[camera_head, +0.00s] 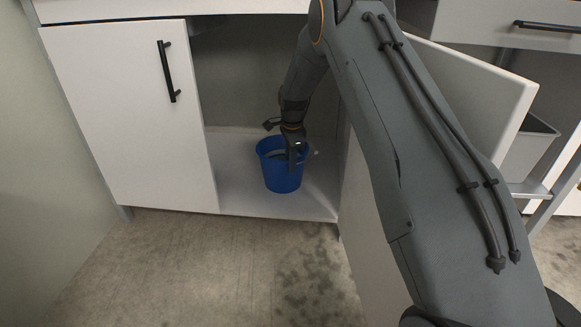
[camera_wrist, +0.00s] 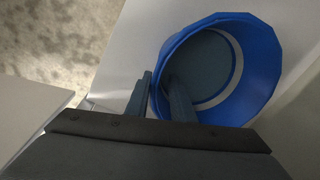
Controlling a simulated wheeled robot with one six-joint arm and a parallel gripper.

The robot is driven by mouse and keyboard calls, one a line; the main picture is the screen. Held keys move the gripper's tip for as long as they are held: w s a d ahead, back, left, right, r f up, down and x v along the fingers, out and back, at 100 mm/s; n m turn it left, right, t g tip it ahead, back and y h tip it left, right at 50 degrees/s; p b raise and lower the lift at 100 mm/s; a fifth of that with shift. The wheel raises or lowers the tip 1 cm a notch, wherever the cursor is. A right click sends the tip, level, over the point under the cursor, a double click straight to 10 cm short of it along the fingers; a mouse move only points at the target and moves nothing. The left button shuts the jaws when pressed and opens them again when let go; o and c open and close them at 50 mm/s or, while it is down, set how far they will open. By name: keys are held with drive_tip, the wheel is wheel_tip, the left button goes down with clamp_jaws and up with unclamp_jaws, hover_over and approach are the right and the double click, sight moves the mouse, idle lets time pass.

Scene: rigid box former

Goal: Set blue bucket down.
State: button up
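The blue bucket (camera_head: 281,178) is upright inside the open lower cabinet, low over or on its white floor (camera_head: 235,180); I cannot tell whether its base touches. My gripper (camera_head: 296,160) reaches down at the bucket's near right side. In the wrist view the bucket (camera_wrist: 262,70) shows its open mouth, a pale ring inside and no clear contents. My gripper's fingers (camera_wrist: 158,82) straddle its wall, one inside and one outside, and appear shut on the rim.
The cabinet's closed left door (camera_head: 130,110) bounds the opening on the left. The open right door (camera_head: 475,95) swings out beside my arm. A grey bin (camera_head: 528,145) stands on a shelf at the right. Cabinet floor left of the bucket is clear.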

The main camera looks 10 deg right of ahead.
wheel_tip(320, 180, up, 7)
drive_tip(key=p, duration=0.3)
drive_tip(key=s+a+r+n, duration=0.6)
drive_tip(key=s+a+r, duration=0.2)
drive_tip(key=s+a, duration=0.35)
drive_tip(key=s+a+r+n, duration=0.6)
drive_tip(key=s+a+r, duration=0.3)
drive_tip(key=s, duration=0.4)
drive_tip(key=s+r+n+g+y, duration=0.1)
drive_tip(key=s+n, duration=1.2)
drive_tip(key=s, duration=1.9)
drive_tip(key=shift+n, duration=0.3)
drive_tip(key=shift+r, duration=0.15)
